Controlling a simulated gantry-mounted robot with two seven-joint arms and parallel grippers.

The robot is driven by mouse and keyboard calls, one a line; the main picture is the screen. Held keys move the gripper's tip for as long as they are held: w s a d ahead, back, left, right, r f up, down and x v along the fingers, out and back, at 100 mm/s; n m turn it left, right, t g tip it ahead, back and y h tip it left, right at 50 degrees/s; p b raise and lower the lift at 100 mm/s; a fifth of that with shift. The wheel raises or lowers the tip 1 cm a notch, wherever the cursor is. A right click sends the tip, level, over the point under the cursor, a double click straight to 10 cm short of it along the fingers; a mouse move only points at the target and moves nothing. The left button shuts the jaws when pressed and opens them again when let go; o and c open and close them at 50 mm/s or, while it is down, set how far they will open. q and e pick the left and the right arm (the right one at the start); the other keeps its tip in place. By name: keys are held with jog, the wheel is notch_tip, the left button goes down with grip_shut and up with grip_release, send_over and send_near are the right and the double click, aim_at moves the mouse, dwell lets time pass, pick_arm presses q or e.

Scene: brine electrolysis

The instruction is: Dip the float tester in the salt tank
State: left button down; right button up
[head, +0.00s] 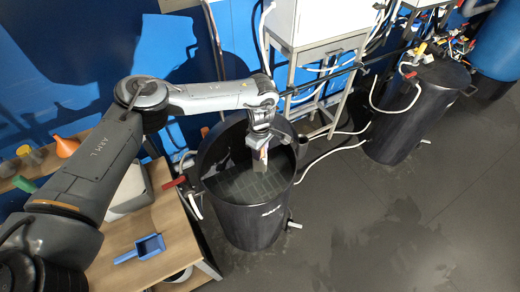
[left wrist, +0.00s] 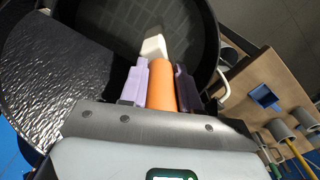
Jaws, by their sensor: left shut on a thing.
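The salt tank (head: 250,228) seems to be the open black round tank in the middle of the head view. A grid pattern shows inside it, and its dark inner wall (left wrist: 205,35) shows in the left wrist view. My left gripper (head: 260,160) points down over the tank's opening. In the left wrist view its purple and dark fingers are shut on the float tester, seen as an orange body (left wrist: 161,84) with a pale tip (left wrist: 153,46). The tester is mostly hidden in the head view. I cannot tell whether its tip touches the liquid. My right gripper is not in view.
A wooden table (head: 172,222) with a blue scoop (head: 150,247) stands left of the tank. An orange funnel (head: 66,147) is on a shelf farther left. A white cabinet (head: 318,50) stands behind, and a second black tank (head: 405,125) stands right. The floor at right is clear.

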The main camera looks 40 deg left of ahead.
aim_at(260, 166)
pick_arm(q)
jog(key=shift+f+b, duration=1.45)
jog(key=shift+f, duration=0.9)
jog(key=shift+f+b, duration=1.75)
jog(key=shift+f, duration=0.95)
